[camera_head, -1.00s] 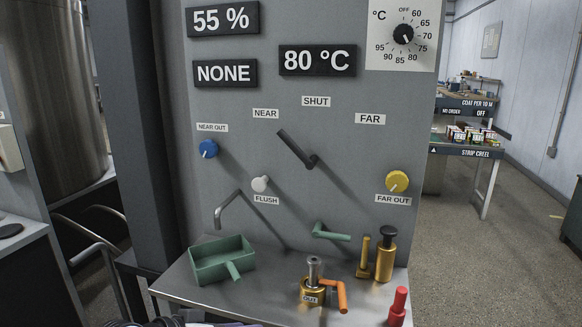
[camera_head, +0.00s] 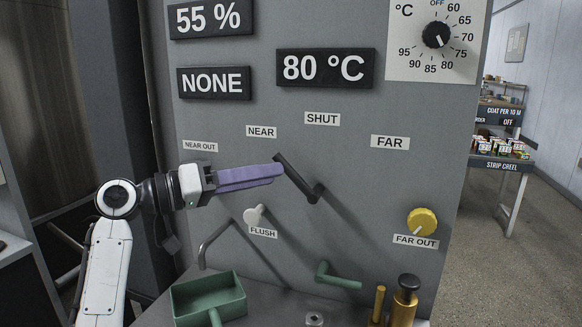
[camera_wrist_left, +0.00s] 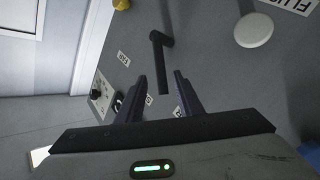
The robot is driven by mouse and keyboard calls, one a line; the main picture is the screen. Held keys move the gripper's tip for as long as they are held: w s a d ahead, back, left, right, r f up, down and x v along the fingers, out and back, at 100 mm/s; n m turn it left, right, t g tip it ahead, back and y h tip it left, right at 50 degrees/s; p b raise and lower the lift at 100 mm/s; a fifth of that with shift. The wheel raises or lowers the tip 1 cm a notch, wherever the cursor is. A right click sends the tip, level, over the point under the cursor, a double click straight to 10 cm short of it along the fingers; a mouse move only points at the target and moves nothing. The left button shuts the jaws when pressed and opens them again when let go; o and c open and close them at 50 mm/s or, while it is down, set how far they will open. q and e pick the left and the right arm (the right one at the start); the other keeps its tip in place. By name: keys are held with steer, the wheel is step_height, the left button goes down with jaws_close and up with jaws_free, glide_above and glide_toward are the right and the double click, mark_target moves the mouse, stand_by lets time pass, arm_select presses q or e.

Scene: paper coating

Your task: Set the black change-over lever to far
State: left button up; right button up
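The black change-over lever (camera_head: 299,178) is on the grey panel, its pivot at lower right and its free end pointing up and left toward the NEAR label (camera_head: 261,132). The FAR label (camera_head: 390,142) is up and right of the pivot. My left gripper (camera_head: 281,172) has its purple fingers at the lever's free end. In the left wrist view the fingers (camera_wrist_left: 160,77) are open, with the end of the lever (camera_wrist_left: 163,78) between them. Neither finger is clearly touching it. My right gripper is not in view.
Below are the white FLUSH knob (camera_head: 253,214), a grey spout, a green handle (camera_head: 337,280) and a green tray (camera_head: 208,299). The yellow FAR OUT knob (camera_head: 421,221) is at right. Displays read 55 %, NONE (camera_head: 213,83) and 80 °C. The panel around FAR is clear.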

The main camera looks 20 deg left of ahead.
mark_target(290, 178)
arm_select(q)
steer(key=x, duration=0.6)
steer(key=shift+f+p, duration=0.15)
steer(key=shift+p, duration=0.25)
jaws_close()
